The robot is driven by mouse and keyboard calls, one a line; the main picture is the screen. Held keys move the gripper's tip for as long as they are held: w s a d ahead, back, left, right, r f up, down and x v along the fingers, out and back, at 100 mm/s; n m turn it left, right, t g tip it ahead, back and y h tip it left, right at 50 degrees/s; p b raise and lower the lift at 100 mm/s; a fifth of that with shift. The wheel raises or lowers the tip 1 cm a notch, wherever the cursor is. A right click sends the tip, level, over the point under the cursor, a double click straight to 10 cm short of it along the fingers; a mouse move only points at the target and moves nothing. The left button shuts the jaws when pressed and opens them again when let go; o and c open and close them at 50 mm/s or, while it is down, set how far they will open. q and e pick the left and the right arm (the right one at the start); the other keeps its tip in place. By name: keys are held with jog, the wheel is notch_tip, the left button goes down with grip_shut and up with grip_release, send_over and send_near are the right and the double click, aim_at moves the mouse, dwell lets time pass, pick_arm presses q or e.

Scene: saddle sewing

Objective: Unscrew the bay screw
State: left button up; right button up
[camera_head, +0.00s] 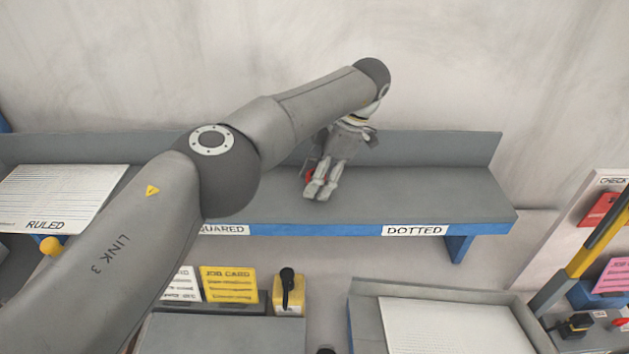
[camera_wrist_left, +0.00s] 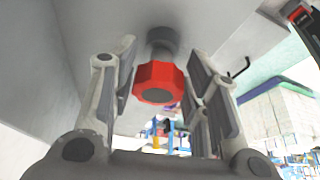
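The bay screw appears as a red faceted knob (camera_wrist_left: 157,84) on a grey round shank, sticking out of a grey panel. A small piece of red (camera_head: 309,176) shows beside my left gripper (camera_head: 319,190) in the head view; most of it is hidden. In the left wrist view my left gripper (camera_wrist_left: 160,72) has its fingers apart, one on each side of the knob. Narrow gaps show beside the knob, and I cannot tell whether its depth is level with the fingertips. My right gripper is in neither view.
A grey shelf (camera_head: 420,193) with blue edging runs along the wall, labelled "DOTTED" (camera_head: 415,230) at right. A ruled sheet (camera_head: 60,195) lies at left. Below are a yellow job card (camera_head: 229,285), a yellow block (camera_head: 289,298) with a black handle, and a tray (camera_head: 520,318) holding paper.

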pick_arm(q)
jog(key=shift+o, duration=0.9)
jog(key=shift+r, duration=0.2)
notch_tip(320, 180, up, 2)
jog(key=shift+r+p, duration=0.1)
jog(key=shift+p, duration=0.9)
jog(key=shift+r+p, duration=0.3)
jog(key=shift+r, duration=1.05)
jog(key=shift+f, duration=0.1)
